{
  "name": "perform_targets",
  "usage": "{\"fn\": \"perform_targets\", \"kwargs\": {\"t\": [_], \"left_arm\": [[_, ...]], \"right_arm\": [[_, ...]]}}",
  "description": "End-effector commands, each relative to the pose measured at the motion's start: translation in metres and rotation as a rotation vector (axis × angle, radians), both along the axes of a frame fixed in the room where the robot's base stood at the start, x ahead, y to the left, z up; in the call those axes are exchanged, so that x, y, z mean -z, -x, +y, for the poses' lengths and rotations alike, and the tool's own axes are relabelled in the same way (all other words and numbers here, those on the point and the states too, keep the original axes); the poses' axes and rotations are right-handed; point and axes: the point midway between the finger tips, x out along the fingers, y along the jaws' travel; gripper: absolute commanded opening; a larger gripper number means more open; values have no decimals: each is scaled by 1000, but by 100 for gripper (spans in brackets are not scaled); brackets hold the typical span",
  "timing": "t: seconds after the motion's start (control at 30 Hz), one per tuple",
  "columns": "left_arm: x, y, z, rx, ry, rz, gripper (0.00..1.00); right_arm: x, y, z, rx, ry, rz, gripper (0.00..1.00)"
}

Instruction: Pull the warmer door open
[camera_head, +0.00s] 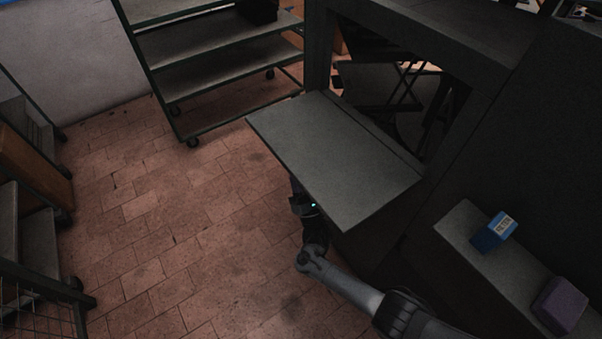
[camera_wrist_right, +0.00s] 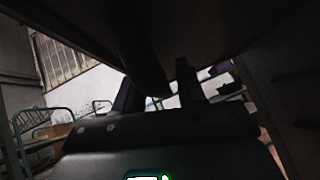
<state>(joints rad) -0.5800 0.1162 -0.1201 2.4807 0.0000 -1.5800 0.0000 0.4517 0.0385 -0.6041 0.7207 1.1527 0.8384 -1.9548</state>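The warmer door (camera_head: 335,155) is a flat grey panel. In the head view it lies folded down, about level, in front of the dark warmer opening (camera_head: 400,95). My right arm comes in from the lower right, and its wrist is under the door's near left edge. The right gripper (camera_wrist_right: 158,80) shows in the right wrist view with its two dark fingers apart, below the dark underside of a panel (camera_wrist_right: 95,30). A dark bar runs down near the fingers; whether they touch it is unclear. No left gripper shows.
A blue box (camera_head: 494,231) and a purple block (camera_head: 560,306) rest on a grey ledge (camera_head: 455,224) at the right. A wheeled shelf rack (camera_head: 215,70) stands at the back, and more racks (camera_head: 35,225) stand at the left. The brick floor (camera_head: 165,210) between is clear.

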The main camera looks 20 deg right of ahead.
Motion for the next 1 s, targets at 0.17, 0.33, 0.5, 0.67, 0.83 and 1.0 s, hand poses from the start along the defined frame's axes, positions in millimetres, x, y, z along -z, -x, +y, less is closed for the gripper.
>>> {"fn": "perform_targets", "kwargs": {"t": [0.17,0.33,0.5,0.67,0.83,1.0], "left_arm": [[0,0,1,3,-4,0,0],[0,0,2,6,-10,1,0],[1,0,2,6,-10,1,0],[4,0,2,5,-9,1,0],[9,0,1,2,-4,0,0],[13,0,-1,-2,3,0,0]], "right_arm": [[-3,0,3,-5,0,-7,44],[-3,0,3,-5,-1,-7,44],[4,6,4,-6,-2,-6,44],[21,23,4,-4,-2,-2,44],[43,45,5,-2,-2,0,44],[60,64,7,0,-1,-1,44]]}}
